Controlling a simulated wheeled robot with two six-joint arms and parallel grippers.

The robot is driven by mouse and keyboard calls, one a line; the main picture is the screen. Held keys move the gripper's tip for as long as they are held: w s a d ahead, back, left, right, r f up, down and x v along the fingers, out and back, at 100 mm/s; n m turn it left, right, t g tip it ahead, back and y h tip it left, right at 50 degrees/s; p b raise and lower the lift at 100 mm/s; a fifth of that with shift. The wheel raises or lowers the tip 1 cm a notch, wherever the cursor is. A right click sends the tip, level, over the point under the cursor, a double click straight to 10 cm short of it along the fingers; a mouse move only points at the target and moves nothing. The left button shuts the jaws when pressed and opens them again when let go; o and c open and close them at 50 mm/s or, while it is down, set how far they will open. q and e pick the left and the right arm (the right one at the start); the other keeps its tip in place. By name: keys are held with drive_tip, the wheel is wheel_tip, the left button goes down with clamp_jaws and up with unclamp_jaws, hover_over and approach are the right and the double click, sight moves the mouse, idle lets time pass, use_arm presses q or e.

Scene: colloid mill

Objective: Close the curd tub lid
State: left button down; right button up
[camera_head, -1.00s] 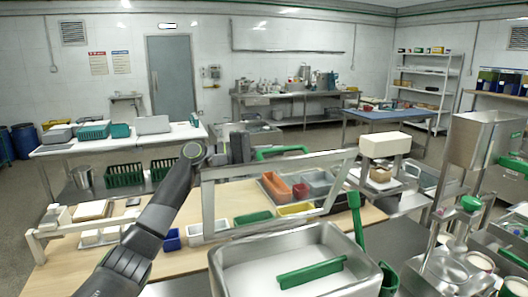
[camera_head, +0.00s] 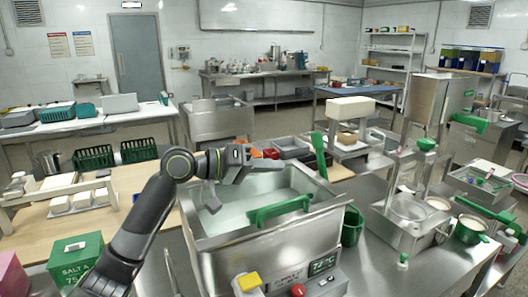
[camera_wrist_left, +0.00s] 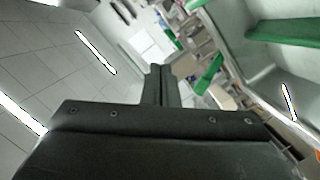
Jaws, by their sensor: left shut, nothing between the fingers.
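The curd tub (camera_head: 215,247) is a steel vessel with a pale interior, front centre in the head view. Its framed lid no longer stands upright and seems to lie down over the tub; how closely it seats I cannot tell. A green bar (camera_head: 280,210), apparently the lid handle, runs along the near side; a green band also shows in the left wrist view (camera_wrist_left: 285,30). My left gripper (camera_head: 246,156) is shut and empty above the tub's back left part. Its black shut fingers (camera_wrist_left: 160,85) show in the left wrist view. My right gripper is out of view.
The tub front has a yellow button (camera_head: 249,281), a red knob (camera_head: 298,291) and a display (camera_head: 322,264). A green paddle (camera_head: 319,155) stands behind the tub. A green salt box (camera_head: 76,256) is at the left, and steel mill equipment (camera_head: 405,215) at the right.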

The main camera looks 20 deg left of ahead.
use_arm(q)
drive_tip(key=shift+m+y, duration=0.3)
drive_tip(key=shift+m, duration=0.6)
drive_tip(key=f, duration=0.1)
drive_tip(key=s+d+f+b, duration=0.1)
drive_tip(key=f, duration=0.1)
drive_tip(key=f+b, duration=0.1)
drive_tip(key=f, duration=0.1)
drive_tip(key=shift+s+d+f, duration=0.1)
drive_tip(key=shift+s+d, duration=0.05)
drive_tip(key=shift+d, duration=0.1)
drive_tip(key=shift+s+d+f+b, duration=0.1)
drive_tip(key=shift+f+b, duration=0.25)
drive_tip(key=shift+f, duration=0.15)
drive_tip(key=shift+f+m, duration=0.25)
drive_tip(key=shift+m, duration=0.05)
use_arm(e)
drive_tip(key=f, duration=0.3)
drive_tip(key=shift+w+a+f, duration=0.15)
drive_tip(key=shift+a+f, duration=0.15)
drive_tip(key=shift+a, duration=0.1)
use_arm(q)
drive_tip(key=shift+s+f, duration=0.1)
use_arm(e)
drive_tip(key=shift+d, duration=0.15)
